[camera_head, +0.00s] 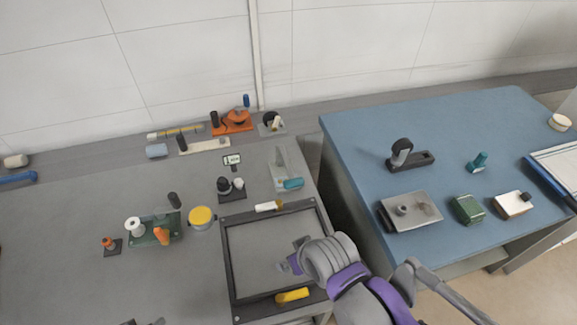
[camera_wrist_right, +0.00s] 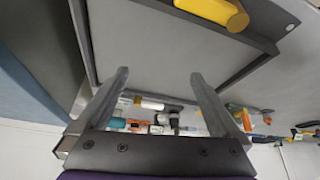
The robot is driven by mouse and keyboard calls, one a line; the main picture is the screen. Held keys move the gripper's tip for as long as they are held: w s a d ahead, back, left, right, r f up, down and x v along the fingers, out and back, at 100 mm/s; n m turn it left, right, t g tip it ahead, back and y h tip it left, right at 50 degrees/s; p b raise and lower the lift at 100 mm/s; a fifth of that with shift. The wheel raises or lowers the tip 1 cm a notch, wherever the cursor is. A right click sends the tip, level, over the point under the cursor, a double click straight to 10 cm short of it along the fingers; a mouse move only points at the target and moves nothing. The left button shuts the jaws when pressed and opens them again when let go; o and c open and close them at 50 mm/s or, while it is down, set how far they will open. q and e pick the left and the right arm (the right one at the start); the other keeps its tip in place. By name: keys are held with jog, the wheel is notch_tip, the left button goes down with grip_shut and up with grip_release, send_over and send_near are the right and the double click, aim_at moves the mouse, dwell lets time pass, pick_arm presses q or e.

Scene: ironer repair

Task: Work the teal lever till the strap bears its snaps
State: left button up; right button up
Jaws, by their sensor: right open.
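A teal lever handle (camera_head: 293,184) sits at the front of a pale grey press-like device (camera_head: 281,160), on the grey bench behind the black frame. The teal handle also shows small in the right wrist view (camera_wrist_right: 118,122), beyond the fingers. My right gripper (camera_head: 291,263) is over the black frame, in front of the lever and apart from it. Its two fingers (camera_wrist_right: 160,88) are spread with nothing between them. A pale strip (camera_head: 207,146) lies at the back of the bench; I cannot tell whether it is the strap. No snaps can be made out. My left gripper is not in view.
The black frame (camera_head: 226,262) has a white-handled piece (camera_head: 268,206) at its back and a yellow handle (camera_head: 292,295) at its front. A dark-based device (camera_head: 231,195) stands left of the lever. A blue table (camera_head: 356,125) with several items stands right, across a gap.

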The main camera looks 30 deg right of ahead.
jog(key=shift+w, duration=0.1)
dwell(0.3)
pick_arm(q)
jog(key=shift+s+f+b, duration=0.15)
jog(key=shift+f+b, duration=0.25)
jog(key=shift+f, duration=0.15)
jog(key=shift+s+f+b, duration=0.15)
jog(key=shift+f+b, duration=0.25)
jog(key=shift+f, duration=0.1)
pick_arm(e)
jog(key=w+d+r+m+g, duration=0.1)
jog(key=w+d+r+g, duration=0.25)
jog(key=w+r, duration=0.65)
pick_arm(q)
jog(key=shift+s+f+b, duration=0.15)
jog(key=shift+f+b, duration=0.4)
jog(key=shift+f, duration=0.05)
pick_arm(e)
notch_tip(320, 180, up, 3)
jog(key=m+g, duration=0.2)
send_over(294, 180)
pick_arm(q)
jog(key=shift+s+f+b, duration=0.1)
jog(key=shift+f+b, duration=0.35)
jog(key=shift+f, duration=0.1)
pick_arm(e)
notch_tip(294, 180, down, 11)
jog(key=shift+r, duration=0.1)
jog(key=shift+c, duration=0.3)
grip_shut()
